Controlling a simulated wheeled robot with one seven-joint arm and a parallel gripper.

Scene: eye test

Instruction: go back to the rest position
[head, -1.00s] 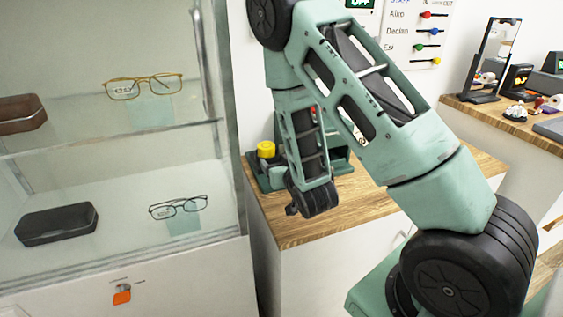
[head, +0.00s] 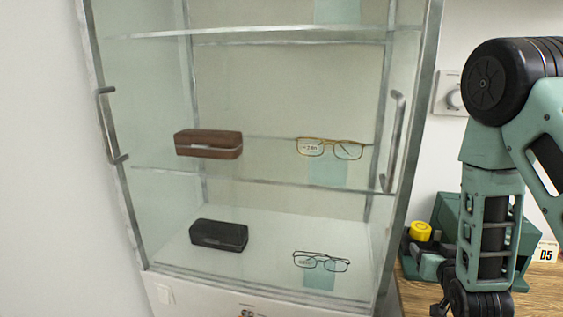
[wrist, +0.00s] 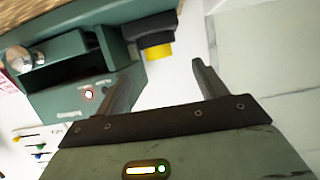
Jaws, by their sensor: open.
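My gripper shows in the wrist view (wrist: 160,65), with its two dark fingers spread apart and nothing between them. Beyond the fingers is a green bench machine (wrist: 70,105) with a yellow button (wrist: 158,52) on a dark base. In the head view my arm comes down at the right, in front of the same green machine (head: 448,212). The gripper's fingers cannot be made out clearly there. The yellow button (head: 420,231) stands left of my arm.
A glass cabinet (head: 437,60) fills the middle of the head view, close to the left of my arm. It holds a brown case (head: 208,142), a black case (head: 218,235), amber glasses (head: 330,148) and dark glasses (head: 320,261). A wooden counter (head: 545,285) lies under the machine.

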